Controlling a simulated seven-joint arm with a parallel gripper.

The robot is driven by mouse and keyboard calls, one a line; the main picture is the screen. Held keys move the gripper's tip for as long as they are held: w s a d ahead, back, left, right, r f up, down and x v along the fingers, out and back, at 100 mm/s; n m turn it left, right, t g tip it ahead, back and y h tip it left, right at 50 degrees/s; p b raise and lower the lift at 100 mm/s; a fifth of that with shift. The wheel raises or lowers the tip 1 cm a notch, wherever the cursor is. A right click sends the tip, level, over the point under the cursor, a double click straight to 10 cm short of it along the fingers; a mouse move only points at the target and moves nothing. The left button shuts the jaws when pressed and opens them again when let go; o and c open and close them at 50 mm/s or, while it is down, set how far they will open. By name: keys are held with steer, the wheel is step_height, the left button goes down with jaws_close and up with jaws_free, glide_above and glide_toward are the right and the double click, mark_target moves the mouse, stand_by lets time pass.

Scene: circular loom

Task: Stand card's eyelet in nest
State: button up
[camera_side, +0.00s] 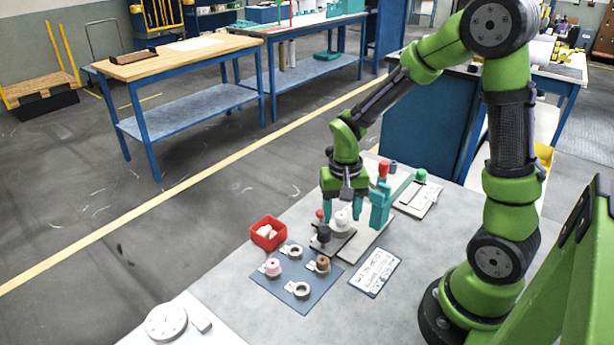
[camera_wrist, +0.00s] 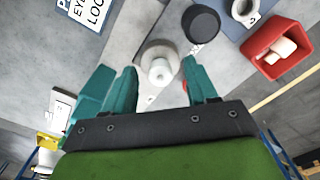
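My gripper (camera_side: 342,214) points down over the table with its teal fingers spread. In the wrist view, the gripper (camera_wrist: 160,72) has a pale round piece with a raised centre (camera_wrist: 159,62) between and beyond its fingers; I see no clear grip on it. This piece (camera_side: 341,219) also shows in the side view, beside a dark round knob (camera_side: 323,232). A white printed card (camera_side: 375,271) lies flat on the table; its writing is only partly readable in the wrist view (camera_wrist: 88,12). A blue mat (camera_side: 276,286) carries grey rings (camera_side: 301,290), a pink piece (camera_side: 273,267) and a brown piece (camera_side: 322,264). I cannot tell which spot is the nest.
A red bin (camera_side: 268,235) with white pieces inside stands left of the gripper. A teal block (camera_side: 380,207) stands close to its right. A pale board with a green knob (camera_side: 421,176) lies behind. A white disc (camera_side: 166,321) is at front left. The table is bare in front of the card.

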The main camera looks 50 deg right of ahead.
mark_target(341, 215)
step_height(341, 215, up, 17)
stand_by(0.7)
steer(key=s+a+r+n+t+y, duration=0.1)
steer(key=s+a+n+t+y, duration=0.1)
steer(key=s+a+n+t, duration=0.3)
steer(key=s+a+t, duration=0.2)
steer(key=a, duration=0.1)
steer(key=shift+s+r, duration=0.3)
steer(key=shift+s, duration=0.05)
